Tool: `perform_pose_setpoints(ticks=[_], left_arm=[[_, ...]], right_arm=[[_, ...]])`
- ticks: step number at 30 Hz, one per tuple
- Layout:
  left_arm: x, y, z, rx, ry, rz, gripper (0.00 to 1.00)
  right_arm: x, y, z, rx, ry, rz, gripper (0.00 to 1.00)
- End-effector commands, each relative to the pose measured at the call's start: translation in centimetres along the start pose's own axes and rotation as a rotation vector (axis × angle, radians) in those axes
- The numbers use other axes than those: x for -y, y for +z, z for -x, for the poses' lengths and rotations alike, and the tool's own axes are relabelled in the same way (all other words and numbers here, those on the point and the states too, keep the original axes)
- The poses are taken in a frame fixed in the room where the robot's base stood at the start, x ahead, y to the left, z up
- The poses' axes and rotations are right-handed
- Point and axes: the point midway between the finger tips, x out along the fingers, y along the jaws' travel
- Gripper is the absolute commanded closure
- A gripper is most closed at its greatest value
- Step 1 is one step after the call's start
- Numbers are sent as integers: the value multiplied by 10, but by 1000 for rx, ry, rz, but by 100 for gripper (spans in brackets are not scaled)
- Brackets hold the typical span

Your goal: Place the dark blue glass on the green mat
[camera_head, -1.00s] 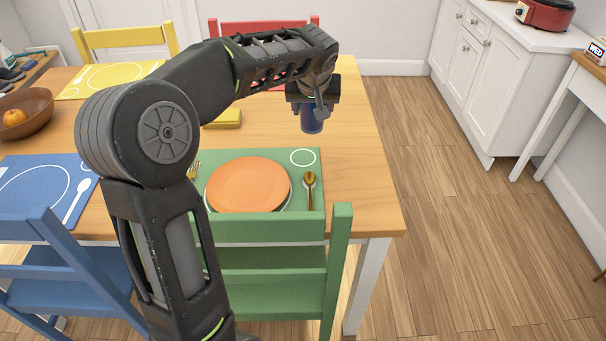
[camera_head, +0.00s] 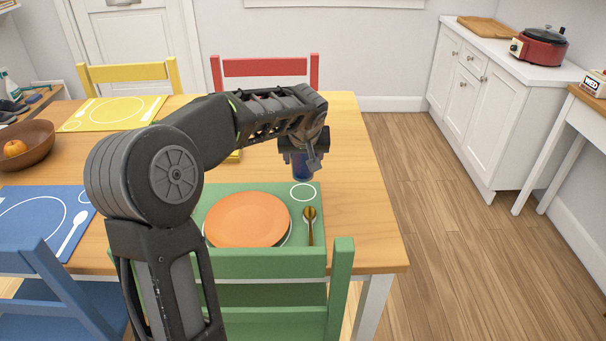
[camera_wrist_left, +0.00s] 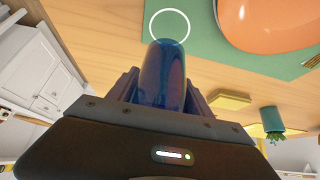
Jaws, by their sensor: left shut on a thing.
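My left gripper (camera_head: 303,158) is shut on the dark blue glass (camera_head: 301,170), just behind the white circle (camera_head: 303,192) on the green mat (camera_head: 270,190). In the left wrist view the glass (camera_wrist_left: 163,75) sits between the fingers, and the circle on the green mat (camera_wrist_left: 205,60) lies past its end. I cannot tell the exact gap between glass and table. An orange plate (camera_head: 247,218) and a gold spoon (camera_head: 310,224) lie on the green mat. My right gripper is not in view.
A green chair (camera_head: 270,262) stands at the near edge and a blue chair (camera_head: 60,262) to its left. A blue mat (camera_head: 40,220), a yellow mat (camera_head: 110,112) and a brown bowl (camera_head: 28,145) lie left. The table right of the glass (camera_head: 350,190) is clear.

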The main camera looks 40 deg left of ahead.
Motion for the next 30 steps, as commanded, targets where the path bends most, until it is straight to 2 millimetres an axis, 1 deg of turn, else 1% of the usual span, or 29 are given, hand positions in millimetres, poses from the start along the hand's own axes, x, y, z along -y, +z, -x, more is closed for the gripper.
perform_pose_setpoints(ticks=[4,6,15,24,29,30], left_arm=[[0,0,0,-1,0,0,92],[0,2,-3,0,0,-1,92],[0,25,-39,1,-1,-1,92],[0,26,-41,-1,1,0,92],[0,29,-45,-1,0,0,92],[0,28,-44,0,0,0,39]], right_arm=[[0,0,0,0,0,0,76],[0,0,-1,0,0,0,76],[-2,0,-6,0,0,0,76],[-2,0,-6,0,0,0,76],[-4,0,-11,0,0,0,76],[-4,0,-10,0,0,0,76]])
